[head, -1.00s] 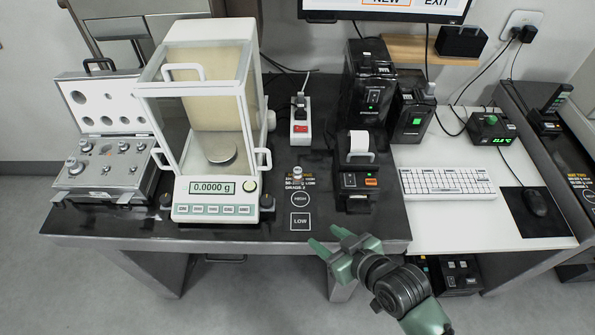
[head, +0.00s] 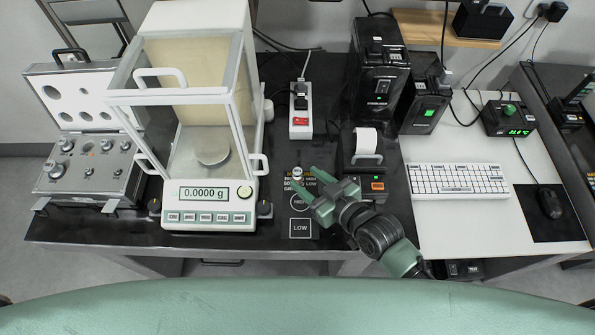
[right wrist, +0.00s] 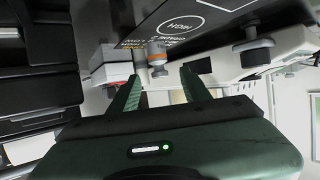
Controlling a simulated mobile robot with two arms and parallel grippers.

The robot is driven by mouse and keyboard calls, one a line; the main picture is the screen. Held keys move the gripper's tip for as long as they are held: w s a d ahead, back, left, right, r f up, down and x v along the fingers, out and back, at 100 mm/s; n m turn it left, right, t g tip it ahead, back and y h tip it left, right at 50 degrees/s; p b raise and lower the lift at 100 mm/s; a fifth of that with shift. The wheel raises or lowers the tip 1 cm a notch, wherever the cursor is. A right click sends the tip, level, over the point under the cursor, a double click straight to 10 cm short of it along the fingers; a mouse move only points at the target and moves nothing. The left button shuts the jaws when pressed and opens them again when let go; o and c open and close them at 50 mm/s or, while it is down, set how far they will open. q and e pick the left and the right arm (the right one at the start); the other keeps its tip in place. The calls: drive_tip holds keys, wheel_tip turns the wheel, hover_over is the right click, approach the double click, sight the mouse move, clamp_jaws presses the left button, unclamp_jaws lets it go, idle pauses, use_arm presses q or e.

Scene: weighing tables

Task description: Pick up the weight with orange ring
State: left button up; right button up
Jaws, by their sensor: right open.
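The weight with the orange ring (right wrist: 157,56) is a small metal knob-topped piece standing upright on the dark table, just in front of my right gripper's fingertips in the right wrist view. In the head view the small weight (head: 297,172) stands behind the printed HIGH circle. My right gripper (head: 304,179) is open, its two green fingers pointing at the weight. In the right wrist view the right gripper (right wrist: 161,80) has nothing between its fingers, and the weight lines up with the gap. My left gripper is not in view.
The glass-walled balance (head: 213,192) stands left of the weight, reading 0.0000 g. A small printer (head: 365,160) stands close on the right. A power strip (head: 301,112) lies behind. An open weight case (head: 90,165) is at far left.

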sight(297, 169)
drive_tip(key=x, duration=0.2)
drive_tip(key=p+x, duration=0.1)
drive_tip(key=x, duration=0.1)
drive_tip(key=shift+w+r, duration=0.15)
drive_tip(key=shift+r, duration=0.2)
drive_tip(key=shift+w+a+f, duration=0.15)
drive_tip(key=shift+w+a, duration=0.1)
drive_tip(key=c, duration=1)
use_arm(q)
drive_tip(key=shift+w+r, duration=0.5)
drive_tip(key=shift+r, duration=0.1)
use_arm(e)
clamp_jaws()
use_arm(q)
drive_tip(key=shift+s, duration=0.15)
